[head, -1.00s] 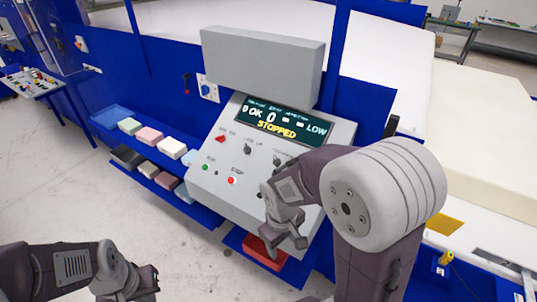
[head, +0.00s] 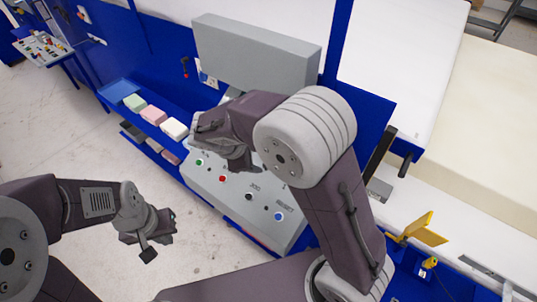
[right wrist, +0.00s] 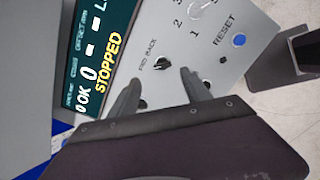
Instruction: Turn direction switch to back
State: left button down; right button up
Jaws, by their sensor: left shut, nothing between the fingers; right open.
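The grey control panel (head: 235,200) stands at the centre of the head view. My right arm covers its upper part there, including the direction switch. In the right wrist view, the direction switch (right wrist: 161,62) is a small black knob beside the "FWD BACK" label. Its exact setting is too small to tell. My right gripper (right wrist: 160,84) is open and empty, its fingertips short of the switch and to either side of it in the picture. In the head view my right gripper (head: 238,160) is over the panel. My left gripper (head: 152,240) is shut and empty, over the floor at lower left.
The display (right wrist: 95,60) reads "STOPPED". A numbered dial (right wrist: 197,8) and blue reset button (right wrist: 238,40) are near the switch. The panel also bears a green button (head: 199,162) and red button (head: 222,179). Foam blocks (head: 152,116) lie on a blue shelf left of it.

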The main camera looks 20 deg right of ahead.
jog(key=p+x, duration=0.2)
jog(key=x, duration=0.6)
jog(key=shift+d+f, duration=0.15)
jog(key=shift+f, duration=0.05)
jog(key=shift+s+a, duration=0.25)
jog(key=shift+a, duration=0.15)
jog(key=shift+r, duration=0.1)
jog(key=c, duration=0.4)
pick_arm(q)
jog(key=shift+s+a+r, duration=0.15)
jog(key=shift+a+r, duration=0.05)
jog(key=shift+r, duration=0.3)
jog(key=shift+s+a+r, duration=0.1)
jog(key=shift+a+r, duration=0.1)
jog(key=shift+r, duration=0.3)
pick_arm(e)
grip_shut()
